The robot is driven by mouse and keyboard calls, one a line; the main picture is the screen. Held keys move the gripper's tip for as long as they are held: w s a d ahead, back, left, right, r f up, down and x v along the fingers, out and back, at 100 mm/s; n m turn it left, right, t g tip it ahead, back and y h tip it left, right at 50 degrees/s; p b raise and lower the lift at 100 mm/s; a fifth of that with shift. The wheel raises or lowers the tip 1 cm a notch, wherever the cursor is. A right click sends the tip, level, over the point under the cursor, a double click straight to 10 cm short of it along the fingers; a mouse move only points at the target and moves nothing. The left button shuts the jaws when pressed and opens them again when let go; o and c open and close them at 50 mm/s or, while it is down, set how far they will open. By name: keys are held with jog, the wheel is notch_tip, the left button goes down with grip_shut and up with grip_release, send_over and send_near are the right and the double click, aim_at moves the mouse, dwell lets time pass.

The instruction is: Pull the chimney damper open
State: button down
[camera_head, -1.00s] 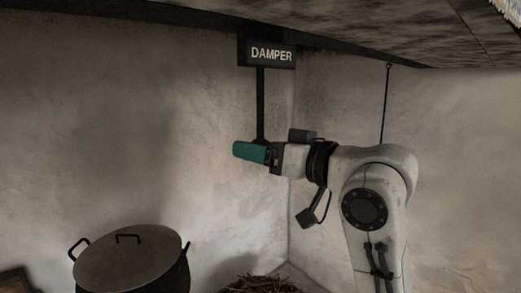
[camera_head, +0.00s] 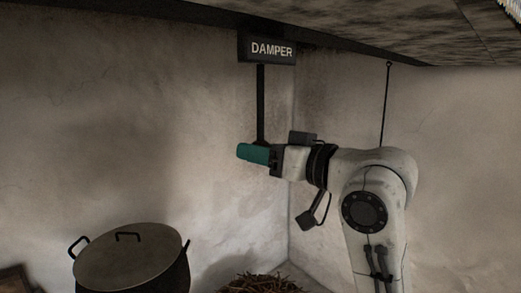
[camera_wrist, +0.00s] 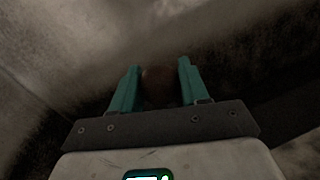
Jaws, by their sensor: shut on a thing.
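The chimney damper shows in the head view as a dark box labelled DAMPER (camera_head: 267,49) under the ceiling edge, with a dark vertical rod (camera_head: 260,103) hanging from it. My gripper (camera_head: 246,153) is at the lower end of the rod, its teal fingers pointing left. In the wrist view my gripper (camera_wrist: 158,80) has its two teal fingers on either side of a dark brown rounded knob (camera_wrist: 159,84), and it is shut on this knob. In the head view the fingers hide the knob.
A large lidded pot (camera_head: 128,257) stands at the lower left. A heap of twigs or straw (camera_head: 260,284) lies low near the corner. A thin dark rod with a ring (camera_head: 385,105) hangs on the right behind my arm. Plaster walls meet just behind the damper rod.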

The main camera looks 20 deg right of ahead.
notch_tip(320, 180, down, 7)
jog(key=b, duration=0.3)
jog(key=shift+r, duration=0.15)
jog(key=c, duration=0.6)
grip_release()
jog(key=shift+s+r, duration=0.1)
jog(key=b+v, duration=0.2)
jog(key=v, duration=0.8)
jog(key=shift+s+d, duration=0.2)
jog(key=shift+s, duration=0.05)
